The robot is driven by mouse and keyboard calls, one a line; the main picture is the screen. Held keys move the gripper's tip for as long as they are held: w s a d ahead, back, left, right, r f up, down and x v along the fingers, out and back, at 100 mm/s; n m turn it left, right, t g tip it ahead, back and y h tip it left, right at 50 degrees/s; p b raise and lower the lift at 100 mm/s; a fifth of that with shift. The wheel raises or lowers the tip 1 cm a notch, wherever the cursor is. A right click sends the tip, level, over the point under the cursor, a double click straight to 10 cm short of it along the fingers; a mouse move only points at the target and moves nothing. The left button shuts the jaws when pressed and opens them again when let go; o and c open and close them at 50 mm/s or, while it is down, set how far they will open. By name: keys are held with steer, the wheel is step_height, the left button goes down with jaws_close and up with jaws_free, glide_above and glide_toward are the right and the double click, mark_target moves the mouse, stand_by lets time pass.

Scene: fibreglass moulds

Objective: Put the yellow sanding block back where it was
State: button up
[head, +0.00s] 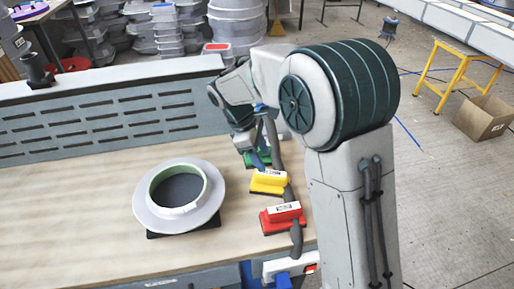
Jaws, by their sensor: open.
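The yellow sanding block (268,181) lies on the wooden bench top near its right edge, between a green block behind it and a red block in front. A dark handle shows beside it. My gripper (258,154) is open, just behind the yellow block and close over the green block (250,160). My arm and the gripper partly hide the green block. I cannot tell whether the fingers touch it. The red sanding block (283,217) sits nearest the bench's front right corner.
A round white flanged mould (144,207) stands on a dark base left of the blocks. The wooden bench top (70,225) is clear around it. A slotted grey panel (95,130) runs along the back. A yellow stool (461,75) and cardboard box (484,118) stand on the floor at right.

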steer(key=shift+v, duration=1.65)
steer(key=s+d+r+m+t+y, duration=0.3)
steer(key=s+d+m+y, duration=0.1)
steer(key=s+d+m, duration=1.2)
steer(key=s+d, duration=0.2)
steer(key=s, duration=0.2)
steer(key=shift+d+r+m+t+y, duration=0.2)
steer(key=shift+m+t+y, duration=0.1)
steer(key=shift+m, duration=0.1)
steer(key=shift+w+a, duration=0.1)
steer(key=shift+a, duration=0.05)
